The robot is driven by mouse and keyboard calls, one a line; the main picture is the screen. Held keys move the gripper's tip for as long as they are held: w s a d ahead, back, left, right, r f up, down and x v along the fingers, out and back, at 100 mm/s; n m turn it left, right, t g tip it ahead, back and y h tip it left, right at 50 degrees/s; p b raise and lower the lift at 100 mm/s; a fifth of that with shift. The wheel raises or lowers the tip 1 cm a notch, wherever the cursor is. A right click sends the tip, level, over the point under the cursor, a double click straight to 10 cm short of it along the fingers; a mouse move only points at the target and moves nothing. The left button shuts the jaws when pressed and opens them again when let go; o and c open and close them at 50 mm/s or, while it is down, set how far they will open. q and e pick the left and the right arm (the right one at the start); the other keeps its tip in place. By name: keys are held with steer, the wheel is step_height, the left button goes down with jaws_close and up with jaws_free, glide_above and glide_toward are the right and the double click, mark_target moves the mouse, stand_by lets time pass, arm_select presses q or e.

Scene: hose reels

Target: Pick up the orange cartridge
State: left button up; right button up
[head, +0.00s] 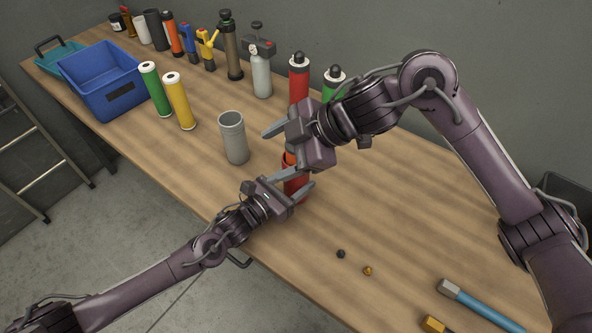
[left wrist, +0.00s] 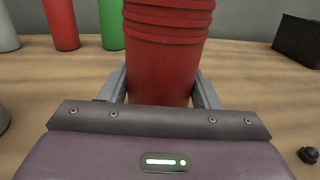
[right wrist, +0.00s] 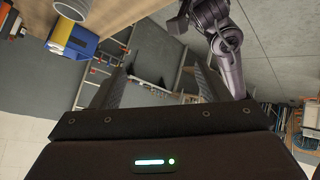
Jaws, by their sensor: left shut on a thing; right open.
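My right gripper (head: 271,150) is open above and beside the housing. In the right wrist view nothing sits between its fingers (right wrist: 155,78).
A grey cup (head: 234,138), green (head: 155,89) and yellow cartridges (head: 180,101) and a blue bin (head: 104,80) stand left. A red cylinder (head: 299,80) stands behind my right arm. Two small fittings (head: 367,271) and a blue-handled hammer (head: 480,303) lie front right.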

steer(key=s+a+f+n+g+h, duration=0.1)
steer(key=a+n+g+h, duration=0.15)
steer(key=n, duration=0.45)
steer(key=s+a+f+n+g+h, duration=0.1)
steer(key=s+a+n, duration=0.1)
steer(key=a+n, duration=0.35)
arm_select(q)
steer(key=shift+a, duration=0.1)
arm_select(e)
steer(key=w+d+r+n+t+h, duration=0.2)
steer(key=w+d+r+n+h, duration=0.4)
steer(key=w+d+n, duration=0.6)
step_height(320, 180, down, 12)
steer(key=shift+s+a+r+n, duration=0.25)
steer(key=shift+s+a+n, duration=0.15)
steer(key=shift+s+n, duration=0.05)
steer(key=shift+r, duration=0.1)
steer(key=c, duration=1.4)
step_height(320, 180, up, 18)
